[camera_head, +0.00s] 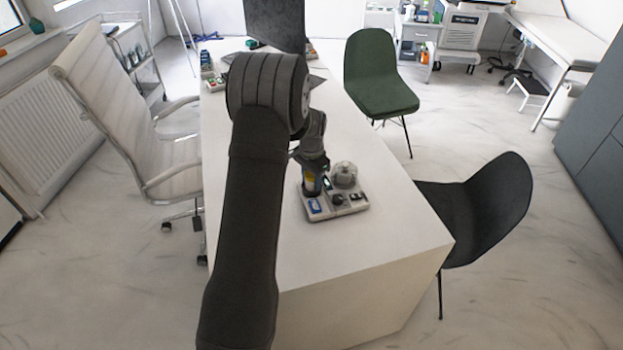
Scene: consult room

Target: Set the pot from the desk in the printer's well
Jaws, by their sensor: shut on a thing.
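My gripper (311,160) points down over the near part of the white desk (370,245). Its jaws are shut on a small dark pot (313,184) with a yellow patch, partly hidden by the gripper. The pot is at the left rear of a light grey tray-like unit (341,214); I cannot tell whether it touches the unit. A pale round lidded jar (344,174) stands at the unit's right rear. A blue item (316,206) and small dark items (339,199) are at its front. I cannot make out which thing is the printer or its well.
The desk is bare in front and to the right of the unit. A black chair (487,210) and a green chair (378,75) are on the right, a white chair (105,100) on the left.

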